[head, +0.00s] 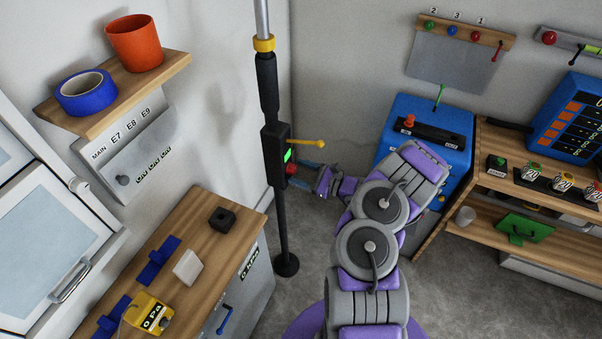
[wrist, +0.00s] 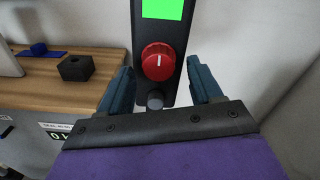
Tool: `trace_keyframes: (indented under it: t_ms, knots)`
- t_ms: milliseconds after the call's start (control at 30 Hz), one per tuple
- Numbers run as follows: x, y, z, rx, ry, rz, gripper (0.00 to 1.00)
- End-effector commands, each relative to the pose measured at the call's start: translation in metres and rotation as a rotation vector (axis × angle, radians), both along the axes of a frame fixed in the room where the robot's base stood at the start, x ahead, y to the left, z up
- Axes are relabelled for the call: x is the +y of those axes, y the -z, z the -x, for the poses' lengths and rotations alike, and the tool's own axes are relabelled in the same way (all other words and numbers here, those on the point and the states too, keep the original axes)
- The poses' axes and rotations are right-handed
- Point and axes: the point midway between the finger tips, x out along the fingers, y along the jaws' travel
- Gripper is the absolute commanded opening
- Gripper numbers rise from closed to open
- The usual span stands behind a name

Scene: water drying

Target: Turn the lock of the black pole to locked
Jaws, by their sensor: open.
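The black pole (head: 281,220) stands upright in the corner on a round base. Its black box (head: 271,153) carries a green screen (wrist: 162,9), a yellow lever (head: 308,142) pointing right in the head view, and a red knob (wrist: 158,61) with a white mark pointing up. A small grey knob (wrist: 155,101) sits below the red one. No label shows which part is the lock. My gripper (head: 306,177) is in front of the box. In the wrist view its open fingers stand on either side of the red knob, with nothing held between them.
A wooden-topped cabinet (head: 190,235) with a black block (head: 222,219) stands left of the pole. A blue machine (head: 440,125) and wooden shelves (head: 520,205) stand to the right. Walls close in behind the pole. Grey floor (head: 450,300) is open at the lower right.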

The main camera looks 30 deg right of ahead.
Motion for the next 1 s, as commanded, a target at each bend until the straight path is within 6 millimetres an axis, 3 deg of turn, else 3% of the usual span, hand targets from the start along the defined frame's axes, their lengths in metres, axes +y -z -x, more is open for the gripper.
trace_keyframes:
  t_ms: [100, 667, 1000]
  knots:
    - [0.0000, 0.0000, 0.0002, 0.000, 0.000, 0.000, 0.63]
    - [0.0004, -0.0002, -0.0001, -0.001, 0.000, 0.001, 0.09]
    - [0.0008, -0.0007, -0.0002, 0.031, 0.000, -0.039, 0.09]
